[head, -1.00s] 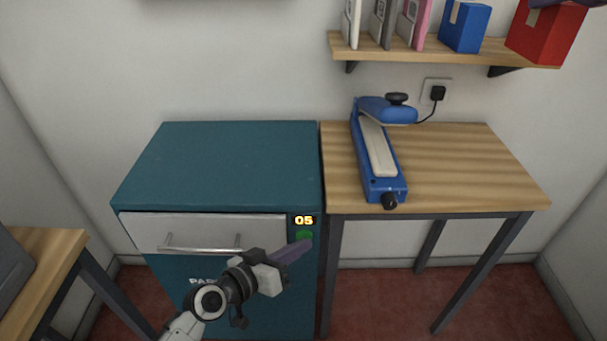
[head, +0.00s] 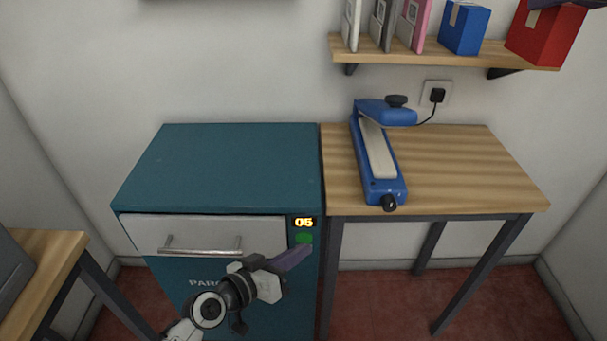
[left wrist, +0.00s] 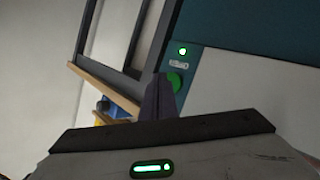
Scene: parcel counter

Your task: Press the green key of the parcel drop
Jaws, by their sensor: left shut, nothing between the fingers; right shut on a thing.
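The parcel drop is a teal cabinet (head: 225,165) with a pale drawer front (head: 205,233) and a metal bar handle. Its green key (head: 303,239) sits at the right of the front, under a small lit display (head: 303,222) reading 05. My left gripper (head: 305,250) has its purple fingers shut and empty, tips just below the key in the head view. In the left wrist view the fingers (left wrist: 158,95) overlap the left edge of the green key (left wrist: 175,81). I cannot tell whether they touch it. My right gripper is out of view.
A wooden table (head: 455,165) stands right of the cabinet with a blue sealer (head: 380,160) on it. A shelf (head: 440,53) with folders and boxes hangs above. Another wooden table (head: 45,255) is at the left edge. A green light (left wrist: 182,51) shows in the left wrist view.

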